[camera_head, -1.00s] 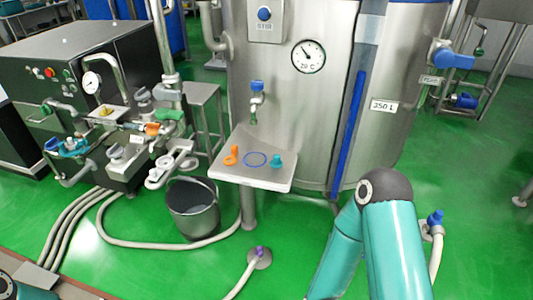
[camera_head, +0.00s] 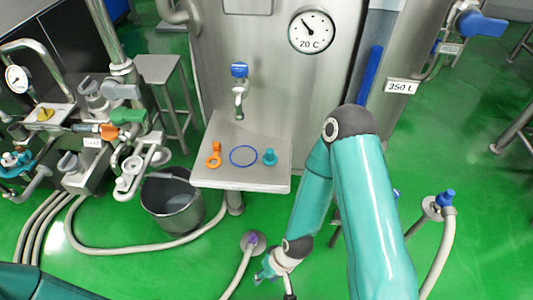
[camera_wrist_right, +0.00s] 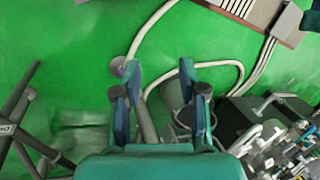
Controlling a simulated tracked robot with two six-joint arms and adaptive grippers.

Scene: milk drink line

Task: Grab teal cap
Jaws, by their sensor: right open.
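The teal cap (camera_head: 270,157) stands on the right part of a small steel shelf (camera_head: 215,180) in front of the tank. A blue ring (camera_head: 244,156) lies flat to its left, and an orange clamp-like piece (camera_head: 214,155) lies left of the ring. My right gripper (camera_head: 265,274) is in front of the shelf and lower in the picture, apart from the cap. In the right wrist view its two fingers (camera_wrist_right: 159,82) are spread with nothing between them. The cap cannot be made out in that view. My left gripper is out of view.
A tap (camera_head: 239,90) hangs from the tank above the shelf. A grey bucket (camera_head: 172,205) stands on the floor left of the shelf post. A purple-tipped hose fitting (camera_head: 252,241) is close to my right gripper. Pipework with valves (camera_head: 120,130) fills the left side.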

